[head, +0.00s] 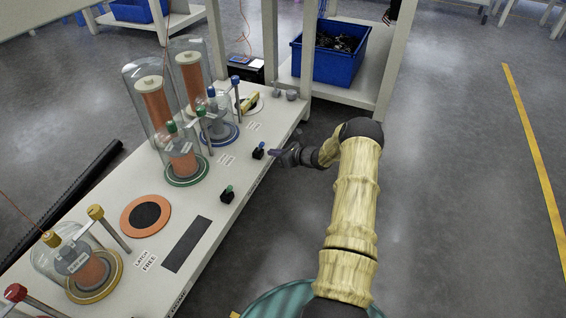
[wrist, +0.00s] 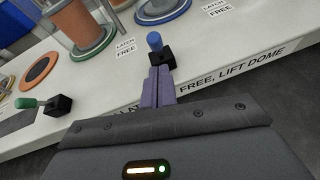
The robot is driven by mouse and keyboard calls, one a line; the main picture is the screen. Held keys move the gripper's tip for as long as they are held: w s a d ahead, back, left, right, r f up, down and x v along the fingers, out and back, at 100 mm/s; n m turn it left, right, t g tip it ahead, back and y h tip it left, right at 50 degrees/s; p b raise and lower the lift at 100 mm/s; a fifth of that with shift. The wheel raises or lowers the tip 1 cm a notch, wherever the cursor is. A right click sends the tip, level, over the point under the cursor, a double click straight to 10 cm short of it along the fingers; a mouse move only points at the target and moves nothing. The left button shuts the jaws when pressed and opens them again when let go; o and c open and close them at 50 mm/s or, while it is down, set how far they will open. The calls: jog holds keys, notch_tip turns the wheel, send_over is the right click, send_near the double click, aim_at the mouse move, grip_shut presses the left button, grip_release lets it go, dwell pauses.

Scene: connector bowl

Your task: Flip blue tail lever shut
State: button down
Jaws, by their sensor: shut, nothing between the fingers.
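The blue tail lever (head: 261,147) stands on a small black block near the right edge of the white bench, in front of the blue-ringed dome. In the wrist view the blue lever (wrist: 154,42) points up from its black block, just beyond my fingertips. My gripper (head: 274,153) is shut and empty, its purple fingers together, close to the lever's block on the bench's edge side. The fingertips (wrist: 159,70) overlap the block's lower part in the wrist view; I cannot tell whether they touch it.
A green lever (head: 228,192) on a black block stands nearer on the bench (head: 215,262). Glass domes with copper coils line the far side, including a green-ringed one (head: 182,165). A blue bin (head: 329,52) sits on a shelf behind. The floor at right is clear.

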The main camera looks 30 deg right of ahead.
jog(key=shift+w+a+r+b, duration=0.2)
jog(key=shift+w+r+b, duration=0.05)
jog(key=shift+w, duration=0.2)
jog(key=shift+w+a+r+b, duration=0.2)
jog(key=shift+w, duration=0.2)
jog(key=shift+r+p, duration=0.1)
jog(key=shift+p, duration=0.25)
